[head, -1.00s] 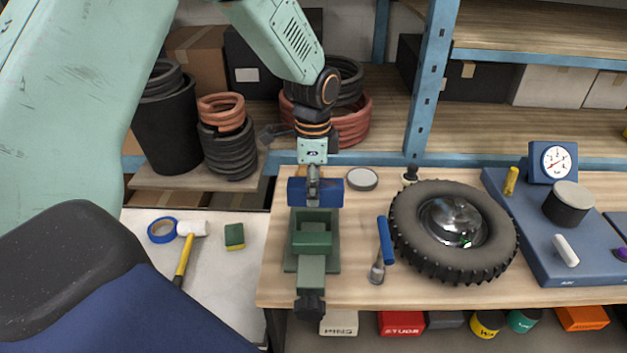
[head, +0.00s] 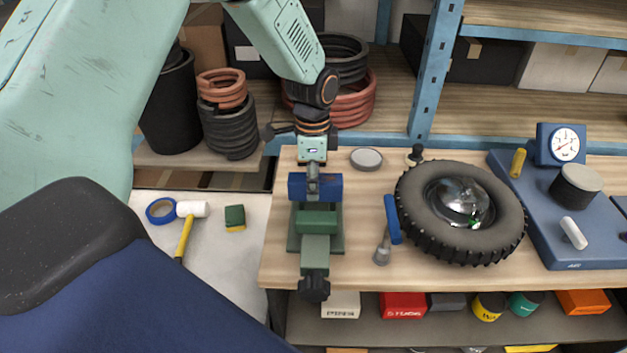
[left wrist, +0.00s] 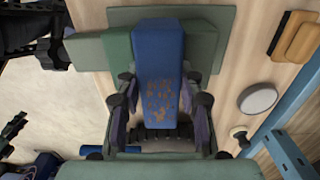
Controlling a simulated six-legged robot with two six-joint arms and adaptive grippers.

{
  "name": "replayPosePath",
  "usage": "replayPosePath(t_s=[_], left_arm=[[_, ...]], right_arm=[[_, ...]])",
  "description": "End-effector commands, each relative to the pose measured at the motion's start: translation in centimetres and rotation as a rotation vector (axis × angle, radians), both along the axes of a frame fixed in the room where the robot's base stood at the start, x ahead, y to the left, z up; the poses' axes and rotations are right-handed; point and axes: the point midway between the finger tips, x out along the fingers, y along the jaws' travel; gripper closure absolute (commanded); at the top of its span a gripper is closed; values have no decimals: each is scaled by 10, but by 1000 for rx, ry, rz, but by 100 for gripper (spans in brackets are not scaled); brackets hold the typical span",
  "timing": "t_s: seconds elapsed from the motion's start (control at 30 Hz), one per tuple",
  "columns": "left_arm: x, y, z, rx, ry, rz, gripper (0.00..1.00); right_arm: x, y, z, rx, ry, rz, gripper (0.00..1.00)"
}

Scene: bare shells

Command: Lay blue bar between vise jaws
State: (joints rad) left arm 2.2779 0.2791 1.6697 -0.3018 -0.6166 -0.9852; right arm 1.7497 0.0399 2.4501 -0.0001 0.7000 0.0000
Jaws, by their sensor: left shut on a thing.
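The blue bar (head: 328,187) is held crosswise at the rear of the green vise (head: 317,222) on the bench. My left gripper (head: 313,178) comes down from above and is shut on the bar's middle. In the left wrist view the blue bar (left wrist: 158,45), with brown worn patches, runs lengthwise between the fingers of my left gripper (left wrist: 158,100). Green vise parts (left wrist: 118,48) show on both sides of the bar there. Whether the bar is down between the jaws or just above them I cannot tell. My right gripper is out of view.
A blue-handled tool (head: 393,220) and a tyre (head: 413,220) lie right of the vise. A round grey lid (head: 366,157) is behind it. A hammer (head: 187,232), blue tape (head: 151,212) and a sponge (head: 234,216) lie on the lower white surface at left.

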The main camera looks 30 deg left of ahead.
Motion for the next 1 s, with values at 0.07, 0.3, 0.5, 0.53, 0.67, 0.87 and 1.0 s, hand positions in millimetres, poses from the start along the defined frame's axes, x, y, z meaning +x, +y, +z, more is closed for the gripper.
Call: replayPosePath(t_s=[0.07, 0.3, 0.5, 0.53, 0.67, 0.87, 1.0], left_arm=[[1, 0, 1, 0, -2, 0, 100], [0, 0, 1, 1, -1, 0, 100], [-2, -1, 0, 1, -1, -1, 100], [-2, -1, 0, 1, -1, -1, 100], [-2, -1, -1, 1, -1, -1, 100], [-2, -1, -1, 1, -1, -1, 100], [-2, -1, -1, 1, -1, -1, 100]], right_arm=[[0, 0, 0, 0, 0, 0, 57], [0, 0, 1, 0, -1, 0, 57], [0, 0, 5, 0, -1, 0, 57], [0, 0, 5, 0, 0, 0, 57], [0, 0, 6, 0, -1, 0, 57], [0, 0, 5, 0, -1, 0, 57], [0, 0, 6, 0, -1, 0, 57]])
